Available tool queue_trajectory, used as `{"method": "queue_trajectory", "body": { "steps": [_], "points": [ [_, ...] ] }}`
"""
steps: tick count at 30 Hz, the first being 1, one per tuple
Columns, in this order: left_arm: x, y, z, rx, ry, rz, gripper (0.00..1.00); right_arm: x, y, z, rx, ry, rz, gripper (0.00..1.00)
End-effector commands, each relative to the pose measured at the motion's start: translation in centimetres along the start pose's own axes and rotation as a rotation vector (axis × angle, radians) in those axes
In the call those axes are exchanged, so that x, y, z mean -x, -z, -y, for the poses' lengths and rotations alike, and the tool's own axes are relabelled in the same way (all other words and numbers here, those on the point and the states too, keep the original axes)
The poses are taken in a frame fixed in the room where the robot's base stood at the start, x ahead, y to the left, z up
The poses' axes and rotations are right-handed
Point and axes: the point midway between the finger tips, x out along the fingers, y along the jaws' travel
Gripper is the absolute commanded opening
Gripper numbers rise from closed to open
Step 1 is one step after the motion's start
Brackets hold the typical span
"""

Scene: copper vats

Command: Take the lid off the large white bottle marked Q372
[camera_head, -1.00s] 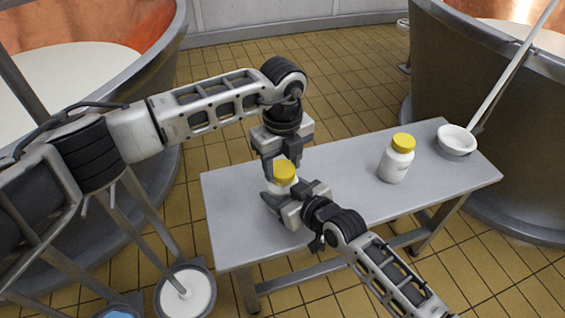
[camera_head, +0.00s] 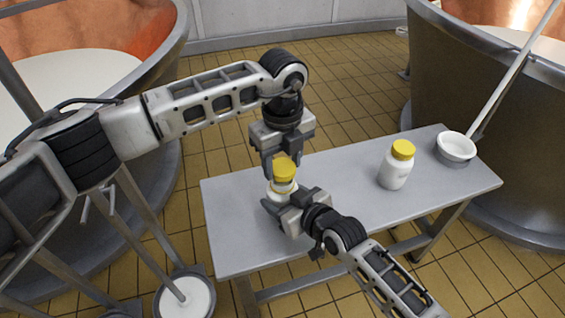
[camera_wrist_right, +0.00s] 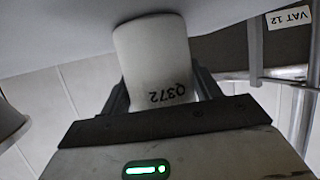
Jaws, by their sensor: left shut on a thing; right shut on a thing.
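The white bottle marked Q372 (camera_wrist_right: 155,65) is between the fingers of my right gripper (camera_wrist_right: 163,92) in the right wrist view, its label upside down. In the head view the bottle (camera_head: 279,190) stands near the left part of the table, and my right gripper (camera_head: 284,198) is shut around its body. My left gripper (camera_head: 284,163) reaches down from above and is shut on the yellow lid (camera_head: 285,172). The lid sits over the bottle's mouth, with a pale band showing under it; a small gap seems to be there. The far finger is partly hidden.
A second white bottle with a yellow lid (camera_head: 396,166) stands on the grey table (camera_head: 345,190) to the right. A white ladle bowl (camera_head: 456,147) with a long handle rests at the table's right end. Large copper vats stand on both sides.

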Motion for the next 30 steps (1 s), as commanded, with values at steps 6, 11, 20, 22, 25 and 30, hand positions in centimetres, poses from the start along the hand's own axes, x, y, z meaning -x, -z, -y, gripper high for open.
{"method": "queue_trajectory", "body": {
  "steps": [6,11,20,22,25,30],
  "points": [
    [2.9,-0.1,0.0,0.000,0.002,0.003,0.22,0.0,-0.1,0.0,0.001,-0.001,0.002,0.00],
    [3.2,0.0,0.0,0.000,0.000,0.001,0.21,0.0,-0.1,0.0,0.001,-0.001,0.002,0.00],
    [3.2,0.0,0.0,0.000,0.000,0.001,0.22,0.0,-0.1,0.0,0.000,0.000,0.001,0.88],
    [3.2,0.0,0.0,0.000,0.000,0.001,0.22,0.0,-0.1,0.0,0.000,0.000,0.001,0.88],
    [3.2,0.0,0.0,0.000,0.000,0.001,0.22,0.1,0.0,0.0,0.000,0.000,0.001,0.88],
    [3.9,0.0,0.0,0.000,0.000,0.001,0.21,1.6,0.1,0.0,0.001,-0.001,0.002,0.88]
  ]
}}
